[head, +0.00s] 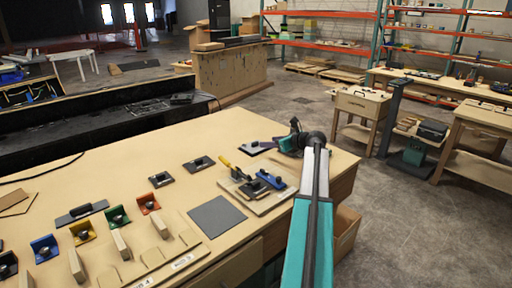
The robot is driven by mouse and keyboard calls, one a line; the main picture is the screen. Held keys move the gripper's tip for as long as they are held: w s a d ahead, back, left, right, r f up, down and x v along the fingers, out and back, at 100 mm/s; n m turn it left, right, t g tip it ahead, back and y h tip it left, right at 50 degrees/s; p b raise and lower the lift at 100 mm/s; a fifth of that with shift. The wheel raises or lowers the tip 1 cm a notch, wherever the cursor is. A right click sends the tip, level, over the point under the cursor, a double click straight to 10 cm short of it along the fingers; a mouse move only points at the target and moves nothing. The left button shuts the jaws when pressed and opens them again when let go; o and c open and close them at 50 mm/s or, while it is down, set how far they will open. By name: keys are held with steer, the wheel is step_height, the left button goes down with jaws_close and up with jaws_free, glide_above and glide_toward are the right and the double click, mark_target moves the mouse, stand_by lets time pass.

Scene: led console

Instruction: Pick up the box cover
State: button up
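I cannot tell for sure which thing is the box cover. A flat dark grey square plate (217,216) lies on the wooden workbench (140,180). A dark grey piece with a raised grip (82,213) lies further left. A light-edged flat plate (256,149) lies near the far right corner of the bench. My gripper (280,143) is over that corner, just right of this plate, small and partly hidden by my wrist. Whether it touches the plate, holds anything, or is open cannot be seen.
A board carrying a blue-handled tool (270,179) and a yellow-handled tool (228,164) lies left of my arm. Two small dark square pieces (199,164) lie mid-bench. Coloured brackets (114,217) and wooden blocks stand in the left foreground.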

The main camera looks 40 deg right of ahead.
mark_target(258, 147)
steer(key=shift+x, duration=2)
steer(key=shift+a+p+x, duration=0.15)
steer(key=shift+p+x, duration=0.4)
steer(key=shift+x, duration=0.75)
steer(key=shift+a+p+x, duration=0.1)
steer(key=shift+p+x, duration=0.4)
steer(key=shift+x, duration=0.85)
steer(key=shift+c, duration=0.4)
steer(key=shift+r, duration=0.1)
steer(key=c, duration=1.1)
